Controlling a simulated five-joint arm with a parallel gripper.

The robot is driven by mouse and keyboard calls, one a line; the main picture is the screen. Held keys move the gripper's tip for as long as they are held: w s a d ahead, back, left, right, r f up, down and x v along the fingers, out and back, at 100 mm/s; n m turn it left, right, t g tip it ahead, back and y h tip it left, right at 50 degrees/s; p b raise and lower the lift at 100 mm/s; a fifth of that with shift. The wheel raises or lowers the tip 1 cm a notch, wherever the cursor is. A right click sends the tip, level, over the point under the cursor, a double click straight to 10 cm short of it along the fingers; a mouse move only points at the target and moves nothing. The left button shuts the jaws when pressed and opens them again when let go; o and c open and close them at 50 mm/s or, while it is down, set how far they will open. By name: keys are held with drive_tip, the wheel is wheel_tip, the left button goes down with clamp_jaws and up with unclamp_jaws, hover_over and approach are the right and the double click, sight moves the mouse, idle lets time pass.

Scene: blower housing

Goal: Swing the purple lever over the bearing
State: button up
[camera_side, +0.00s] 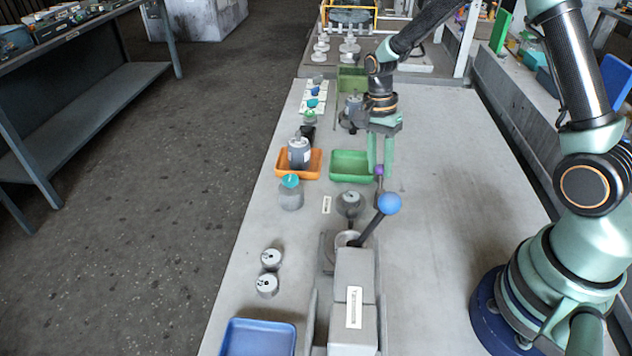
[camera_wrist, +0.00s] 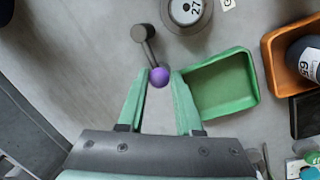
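The purple lever has a purple ball knob (camera_wrist: 159,77) on a short grey arm (camera_wrist: 147,48) that runs up the wrist picture to a round dark pivot. The knob also shows in the side view (camera_side: 379,170).
A green tray (camera_side: 352,179) lies beside the lever, with an orange tray (camera_side: 313,174) holding a grey part beyond. A blue-knobbed lever (camera_side: 389,204) stands on a grey fixture (camera_side: 354,300) nearer the camera.

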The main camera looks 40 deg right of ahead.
clamp_jaws()
drive_tip(key=shift+w+a+n, duration=0.2)
drive_tip(key=shift+a+n, duration=0.1)
drive_tip(key=shift+n, duration=0.4)
drive_tip(key=o, duration=0.9)
unclamp_jaws()
drive_tip(key=shift+c, duration=0.2)
wheel_tip(320, 180, up, 12)
drive_tip(key=w, duration=0.2)
drive_tip(key=shift+d, duration=0.1)
